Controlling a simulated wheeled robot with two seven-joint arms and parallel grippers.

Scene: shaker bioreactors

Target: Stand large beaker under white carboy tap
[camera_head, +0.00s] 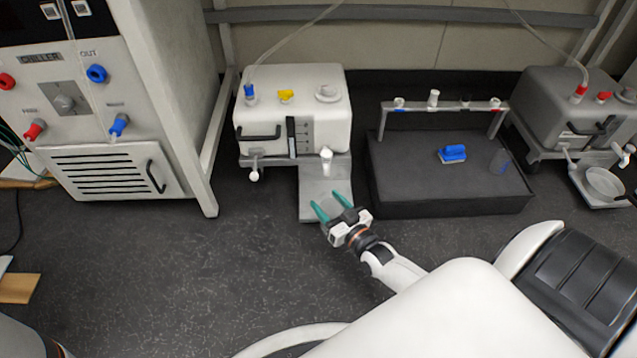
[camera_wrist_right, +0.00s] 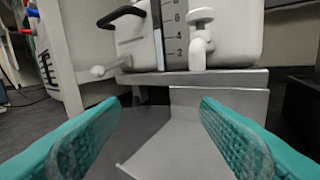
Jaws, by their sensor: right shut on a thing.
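The white carboy (camera_head: 290,115) stands on a raised metal stand at the back. Its white tap (camera_head: 326,155) is at the front right, above a grey metal plate (camera_head: 312,185); the tap also shows in the right wrist view (camera_wrist_right: 200,45). My right gripper (camera_head: 330,203) is over the front of this plate, in front of and below the tap. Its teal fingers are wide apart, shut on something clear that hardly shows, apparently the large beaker. I cannot make out its rim or base. My left gripper is not in view.
A dark basin (camera_head: 440,195) to the right holds a blue block-like item (camera_head: 453,153) and a faint clear vessel (camera_head: 500,163). A grey carboy (camera_head: 568,105) with a round pan (camera_head: 604,184) stands at far right. The chiller (camera_head: 110,110) is at left. The floor in front is clear.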

